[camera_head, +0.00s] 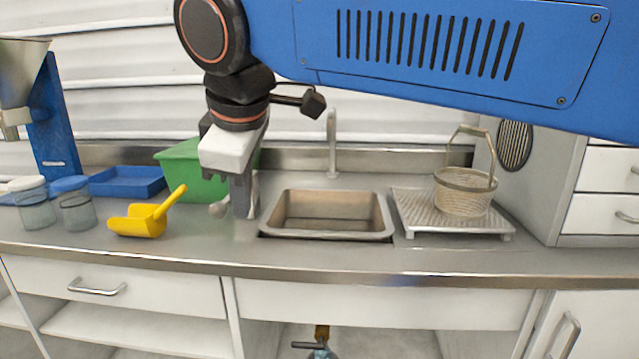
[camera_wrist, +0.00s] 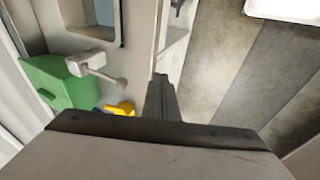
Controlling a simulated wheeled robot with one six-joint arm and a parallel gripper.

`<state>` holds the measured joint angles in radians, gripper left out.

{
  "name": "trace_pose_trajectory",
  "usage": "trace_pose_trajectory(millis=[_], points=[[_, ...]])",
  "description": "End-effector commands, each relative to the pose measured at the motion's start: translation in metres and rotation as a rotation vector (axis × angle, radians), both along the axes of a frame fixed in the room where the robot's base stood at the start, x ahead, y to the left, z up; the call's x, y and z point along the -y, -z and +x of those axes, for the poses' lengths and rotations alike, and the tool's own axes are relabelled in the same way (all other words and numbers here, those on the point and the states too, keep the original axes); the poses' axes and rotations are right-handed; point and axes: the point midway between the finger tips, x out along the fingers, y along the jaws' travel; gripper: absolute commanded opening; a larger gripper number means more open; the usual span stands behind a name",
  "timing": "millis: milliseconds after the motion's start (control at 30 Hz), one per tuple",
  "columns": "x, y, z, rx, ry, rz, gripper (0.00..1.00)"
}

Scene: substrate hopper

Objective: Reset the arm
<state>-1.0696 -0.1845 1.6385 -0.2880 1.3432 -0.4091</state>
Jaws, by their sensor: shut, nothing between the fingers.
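My gripper (camera_head: 243,198) hangs pointing down in front of the green bin, just left of the sink. Its fingers are together with nothing between them. In the wrist view the shut fingers (camera_wrist: 161,98) stand up in the middle, with the counter edge and floor beyond them. My blue arm crosses the top right of the head view and hides part of the back wall.
On the counter stand a green bin (camera_head: 190,172), a yellow scoop (camera_head: 143,220), lidded jars (camera_head: 76,209), a blue tray (camera_head: 128,182) and a hopper (camera_head: 22,75) at left. A sink (camera_head: 326,215) with a faucet (camera_head: 332,145) and a basket (camera_head: 464,192) on a drainer (camera_head: 416,213) are right.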

Motion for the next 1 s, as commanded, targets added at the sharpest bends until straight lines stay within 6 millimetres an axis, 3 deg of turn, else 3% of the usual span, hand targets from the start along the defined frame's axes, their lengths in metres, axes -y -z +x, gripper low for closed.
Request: trace_pose_trajectory(millis=[267,467,567,733,1000], points=[[0.032,0.011,0.012,-0.016,0.074,0.019,0.0],[0.067,0.025,0.022,-0.031,0.159,0.042,0.0],[0.091,0.035,0.028,-0.042,0.22,0.06,0.0],[0.148,0.061,0.034,-0.064,0.364,0.102,0.0],[0.234,0.109,0.027,-0.097,0.609,0.18,0.0]])
